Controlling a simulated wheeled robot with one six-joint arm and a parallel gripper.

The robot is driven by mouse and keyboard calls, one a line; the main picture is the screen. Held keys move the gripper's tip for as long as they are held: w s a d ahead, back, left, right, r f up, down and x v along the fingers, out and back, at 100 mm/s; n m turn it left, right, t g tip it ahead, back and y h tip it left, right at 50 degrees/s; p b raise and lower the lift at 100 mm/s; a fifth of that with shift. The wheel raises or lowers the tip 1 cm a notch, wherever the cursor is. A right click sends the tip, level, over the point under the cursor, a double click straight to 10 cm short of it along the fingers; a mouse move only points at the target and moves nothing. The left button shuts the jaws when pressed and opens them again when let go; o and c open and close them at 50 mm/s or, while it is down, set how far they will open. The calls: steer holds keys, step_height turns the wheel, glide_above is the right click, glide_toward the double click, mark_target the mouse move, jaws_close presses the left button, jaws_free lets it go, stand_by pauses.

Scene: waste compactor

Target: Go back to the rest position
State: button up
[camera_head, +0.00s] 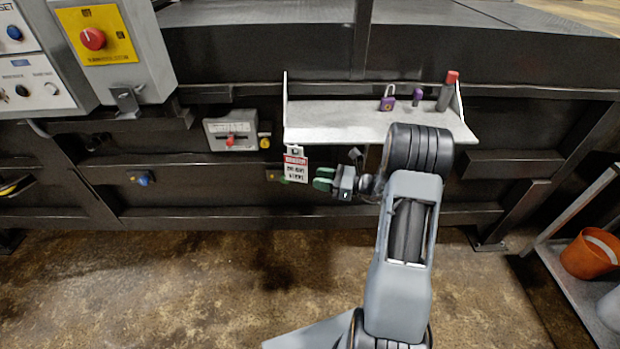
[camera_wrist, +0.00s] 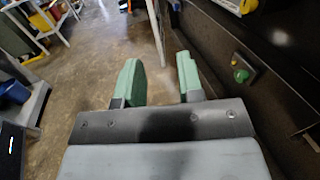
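My gripper (camera_head: 321,178) is in front of the dark machine frame, just below the white shelf (camera_head: 340,122), pointing left in the head view. In the wrist view its two green fingers (camera_wrist: 160,72) stand apart with nothing between them, so it is open and empty. A red and white danger tag (camera_head: 296,167) hangs below the left part of the shelf, just left of my fingertips. In the head view I cannot tell whether they touch.
A purple padlock (camera_head: 388,100), a small purple item (camera_head: 417,97) and a red-capped grey cylinder (camera_head: 447,92) stand on the shelf. A grey box with a red switch (camera_head: 231,134) is left. A rack with an orange bucket (camera_head: 592,254) stands right. The floor (camera_head: 170,290) in front is clear.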

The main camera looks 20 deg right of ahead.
steer(key=b+v, duration=0.1)
steer(key=v, duration=0.8)
steer(key=s+a+f+n+g+h, duration=0.4)
steer(key=s+a+n+g+h, duration=0.2)
steer(key=s+n+g, duration=0.35)
steer(key=s+a+r+n+t+h, duration=0.1)
steer(key=s+a+r+n+h, duration=0.2)
steer(key=r+n, duration=0.4)
steer(key=s+a+r+n+t+h+p, duration=0.1)
steer(key=s+a+r+n+t+h, duration=0.1)
steer(key=s+a+r+n+h, duration=0.2)
steer(key=shift+a+r+n+h, duration=1.05)
steer(key=shift+r+n, duration=0.3)
steer(key=shift+n, duration=0.8)
